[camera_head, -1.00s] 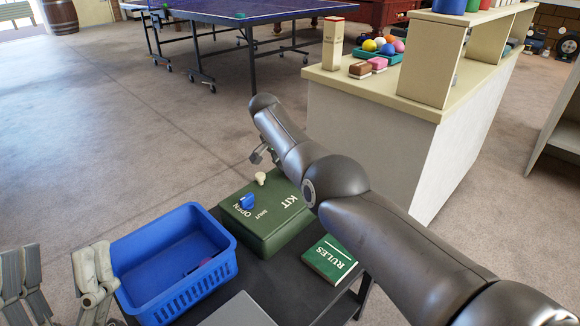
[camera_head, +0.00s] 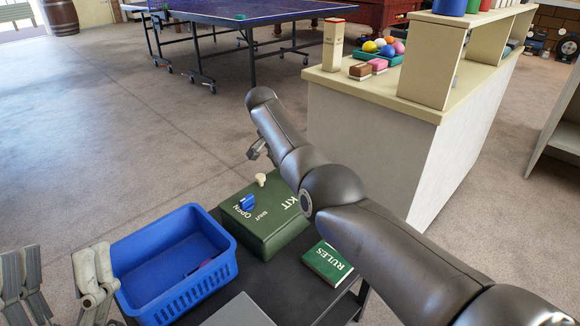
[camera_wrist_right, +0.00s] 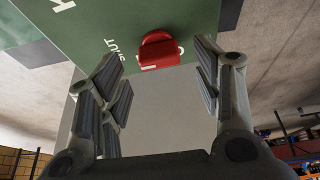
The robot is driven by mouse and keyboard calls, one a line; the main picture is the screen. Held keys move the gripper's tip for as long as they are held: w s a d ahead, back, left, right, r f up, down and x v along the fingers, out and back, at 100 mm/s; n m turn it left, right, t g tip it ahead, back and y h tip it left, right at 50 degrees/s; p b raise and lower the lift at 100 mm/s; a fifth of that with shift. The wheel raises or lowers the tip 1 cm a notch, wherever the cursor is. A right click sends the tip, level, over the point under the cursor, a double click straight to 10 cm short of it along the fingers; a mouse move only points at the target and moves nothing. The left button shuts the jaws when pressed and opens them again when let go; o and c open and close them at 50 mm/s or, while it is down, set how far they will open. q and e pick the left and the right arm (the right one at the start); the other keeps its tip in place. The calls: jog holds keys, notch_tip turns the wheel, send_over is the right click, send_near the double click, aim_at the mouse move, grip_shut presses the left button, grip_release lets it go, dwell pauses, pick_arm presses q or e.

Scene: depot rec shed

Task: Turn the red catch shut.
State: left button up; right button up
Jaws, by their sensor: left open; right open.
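The green kit box (camera_head: 262,224) stands on the dark table and also fills the top of the right wrist view (camera_wrist_right: 165,18). The red catch (camera_wrist_right: 160,50) shows only in the right wrist view. It sits on the box face over a mostly covered word, with SHUT printed to its left. My right gripper (camera_wrist_right: 160,88) is open, its fingers apart on either side of the catch, not visibly touching it. In the head view it is small and partly hidden by my arm (camera_head: 258,146). My left gripper (camera_head: 58,268) is open and empty at the lower left.
A blue catch (camera_head: 246,202) and a cream knob (camera_head: 261,180) are on the box top. A blue basket (camera_head: 178,294) stands left of it, a green RULES book (camera_head: 327,263) right. A cream counter (camera_head: 370,150) stands beyond my right arm.

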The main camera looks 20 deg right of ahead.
jog(key=v, duration=1)
jog(key=shift+s+f, duration=0.1)
